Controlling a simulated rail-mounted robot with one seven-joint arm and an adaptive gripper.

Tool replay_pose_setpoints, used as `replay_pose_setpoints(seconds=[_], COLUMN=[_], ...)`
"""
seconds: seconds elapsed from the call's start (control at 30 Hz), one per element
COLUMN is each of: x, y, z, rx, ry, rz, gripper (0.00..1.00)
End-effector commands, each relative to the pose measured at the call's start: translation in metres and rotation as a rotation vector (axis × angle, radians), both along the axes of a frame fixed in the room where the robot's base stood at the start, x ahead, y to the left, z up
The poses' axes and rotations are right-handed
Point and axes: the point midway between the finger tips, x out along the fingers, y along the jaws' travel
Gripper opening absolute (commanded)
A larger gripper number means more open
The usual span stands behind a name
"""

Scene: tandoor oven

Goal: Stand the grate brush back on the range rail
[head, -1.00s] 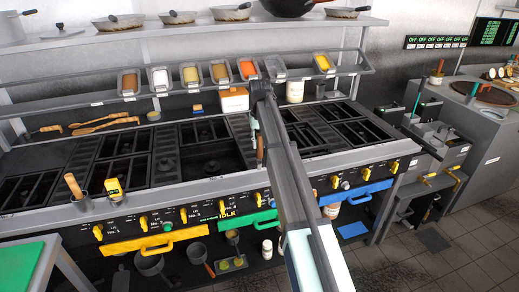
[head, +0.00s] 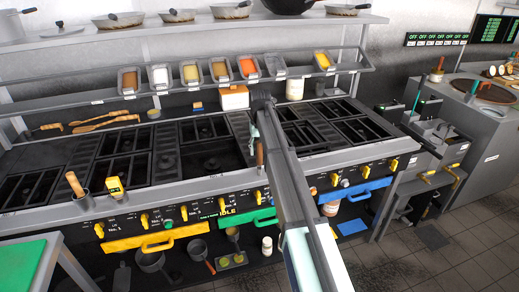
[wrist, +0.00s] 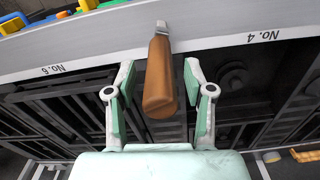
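A brown wooden handle with a metal neck (wrist: 160,78), apparently the grate brush, stands out between my fingers in the wrist view. Its metal neck meets the pale range rail (wrist: 103,58). Its bristles cannot be made out. In the head view the handle (head: 260,154) shows as a small brown upright piece beside my arm, near the front edge of the range. My gripper (wrist: 158,92) is open around the handle, with a visible gap to each finger. In the head view my gripper (head: 252,133) is partly hidden by my arm.
Cast grates (head: 125,155) cover the range top. At the front left rail stand a wooden-handled tool in a holder (head: 82,200) and a yellow-topped item (head: 114,187). Wooden utensils (head: 105,120) lie at the back left. A rack of ingredient pans (head: 190,74) hangs above.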

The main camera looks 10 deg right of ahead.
Motion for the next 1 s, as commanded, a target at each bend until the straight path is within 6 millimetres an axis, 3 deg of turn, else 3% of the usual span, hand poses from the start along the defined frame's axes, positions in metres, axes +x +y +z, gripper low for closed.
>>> replay_pose_setpoints(seconds=[0.27,0.8,1.0], x=[0.001,-0.001,-0.003], y=[0.0,0.0,0.0], z=[0.011,0.104,0.121], rx=[0.0,0.0,0.0], ry=[-0.002,-0.002,-0.001], rz=[0.0,0.0,0.0], gripper=[0.53,0.53,0.53])
